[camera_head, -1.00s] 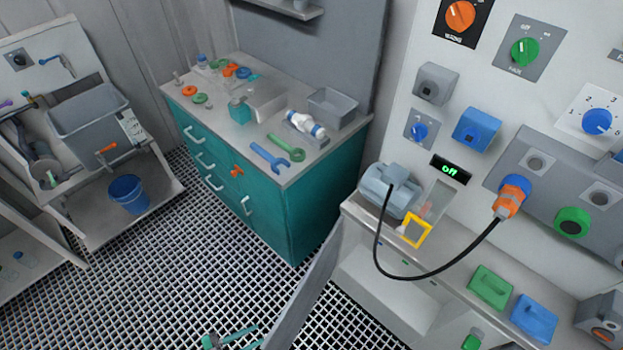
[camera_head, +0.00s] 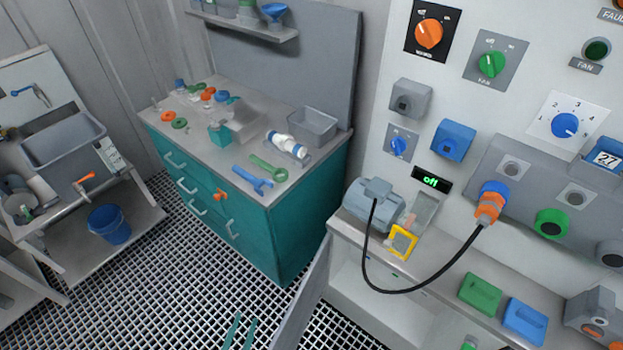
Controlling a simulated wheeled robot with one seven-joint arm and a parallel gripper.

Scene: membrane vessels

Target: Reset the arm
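Two thin teal bars, which look like the fingers of my gripper (camera_head: 240,332), show at the bottom edge, left of centre. They stand apart with floor grating visible between them, and nothing shows between them. The rest of my arm is out of view. The gripper is in front of the teal cabinet (camera_head: 285,235) and left of the control panel's lower cupboard.
On the right, the control panel (camera_head: 385,75) carries knobs, an orange plug (camera_head: 490,208) with a hanging black cable (camera_head: 405,291), and a display reading "off". A grey door edge (camera_head: 305,300) stands near the gripper. A blue bucket (camera_head: 109,224) is at left. The grating between is clear.

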